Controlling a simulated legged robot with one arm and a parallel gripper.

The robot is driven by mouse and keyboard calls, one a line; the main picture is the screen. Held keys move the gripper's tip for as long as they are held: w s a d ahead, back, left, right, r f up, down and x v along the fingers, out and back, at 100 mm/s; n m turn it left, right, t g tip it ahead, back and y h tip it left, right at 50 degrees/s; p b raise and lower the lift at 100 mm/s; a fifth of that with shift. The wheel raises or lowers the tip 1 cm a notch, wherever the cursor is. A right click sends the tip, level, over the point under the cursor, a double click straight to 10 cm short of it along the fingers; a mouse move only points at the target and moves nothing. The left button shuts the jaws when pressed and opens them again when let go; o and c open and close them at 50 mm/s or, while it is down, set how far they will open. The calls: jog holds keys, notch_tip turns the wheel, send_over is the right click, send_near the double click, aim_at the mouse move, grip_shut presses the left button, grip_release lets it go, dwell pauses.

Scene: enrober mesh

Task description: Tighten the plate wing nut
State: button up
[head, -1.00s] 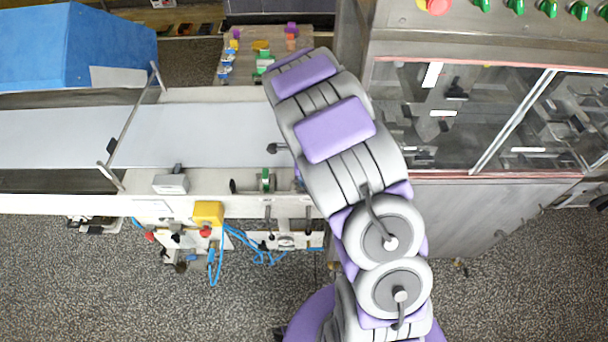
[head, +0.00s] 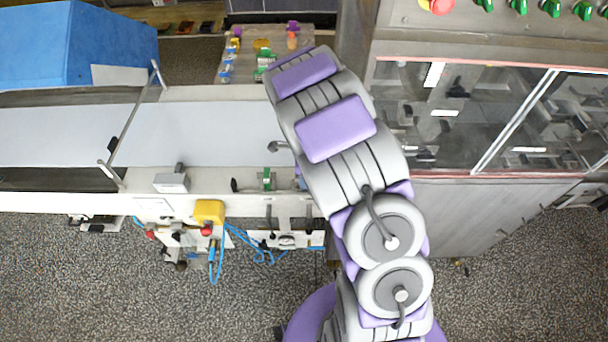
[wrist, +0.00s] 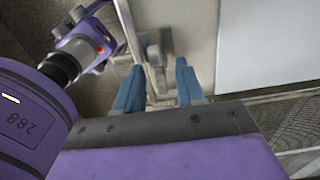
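In the wrist view my gripper (wrist: 158,78) has its two blue fingers apart, pointing at the edge of the pale machine frame (wrist: 190,25). A small grey fitting (wrist: 157,55) lies between and just beyond the fingertips. It may be the plate wing nut, but it is too blurred to be sure, and I cannot tell whether a finger touches it. In the head view my arm covers the gripper and that part of the machine. A small dark-ended part (head: 277,147) shows just left of my arm.
A pale conveyor belt (head: 200,130) runs left to a blue hood (head: 80,45). A yellow box (head: 209,212) with blue hoses hangs on the front. A glazed cabinet (head: 440,230) stands to the right.

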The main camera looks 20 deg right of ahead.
notch_tip(320, 180, up, 17)
jog(key=p, duration=0.1)
dwell(0.3)
jog(key=shift+r, duration=0.1)
dwell(0.4)
jog(key=s+a+n+g+b, duration=0.1)
jog(key=s+a+n+b, duration=0.1)
jog(key=s+n, duration=0.9)
jog(key=s+a+n+b, duration=0.3)
jog(key=s+n, duration=0.8)
jog(key=s, duration=1.1)
jog(key=shift+a+r+g+b, duration=0.15)
jog(key=shift+r+g+b, duration=0.3)
jog(key=shift+b, duration=0.4)
